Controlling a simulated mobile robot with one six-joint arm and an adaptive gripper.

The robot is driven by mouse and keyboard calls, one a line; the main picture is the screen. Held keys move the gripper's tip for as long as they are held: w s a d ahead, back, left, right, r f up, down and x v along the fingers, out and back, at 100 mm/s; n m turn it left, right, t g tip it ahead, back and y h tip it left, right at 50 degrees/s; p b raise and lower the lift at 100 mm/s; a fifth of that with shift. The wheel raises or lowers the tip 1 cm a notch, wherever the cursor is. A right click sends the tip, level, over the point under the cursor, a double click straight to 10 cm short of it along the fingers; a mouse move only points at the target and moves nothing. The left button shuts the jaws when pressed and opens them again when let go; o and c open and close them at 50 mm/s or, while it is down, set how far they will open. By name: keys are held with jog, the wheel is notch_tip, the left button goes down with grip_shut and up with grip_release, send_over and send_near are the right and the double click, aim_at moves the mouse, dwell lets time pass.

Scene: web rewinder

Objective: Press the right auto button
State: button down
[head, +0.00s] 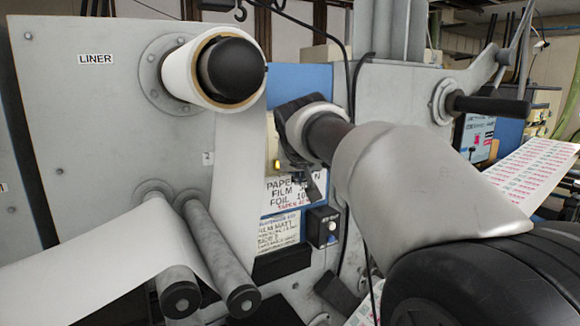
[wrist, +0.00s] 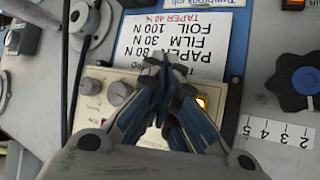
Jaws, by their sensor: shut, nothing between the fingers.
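A beige control panel (wrist: 98,108) with grey knobs (wrist: 120,93) appears upside down in the wrist view. One small lit orange button (wrist: 201,101) shows just right of my fingers; it also glows yellow in the head view (head: 276,166), left of my wrist. I cannot read its label, and no other auto button can be made out. My gripper (wrist: 161,66) is shut and empty, its fingers over the middle of the panel and hiding part of it. Whether the fingertips touch anything cannot be told. In the head view my arm hides most of the panel.
A paper tension sign (wrist: 188,35) is beside the panel. A blue-black knob (wrist: 306,82) and a number strip (wrist: 276,131) are at right in the wrist view. The liner roll (head: 192,70), its hanging white web (head: 238,170) and black cables (head: 352,75) flank my arm.

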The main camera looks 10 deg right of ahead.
jog(key=shift+w+a, duration=0.15)
jog(key=shift+w, duration=0.25)
jog(key=shift+s, duration=0.15)
dwell(0.4)
jog(key=shift+s+d+b, duration=0.3)
jog(key=shift+s+b, duration=0.05)
jog(key=shift+s, duration=0.35)
jog(key=s+b, duration=0.1)
jog(key=s+d+b, duration=0.1)
jog(key=s, duration=0.1)
jog(key=s+d+b, duration=0.1)
jog(key=s, duration=0.1)
jog(key=shift+s+d, duration=0.15)
jog(key=shift+s, duration=0.05)
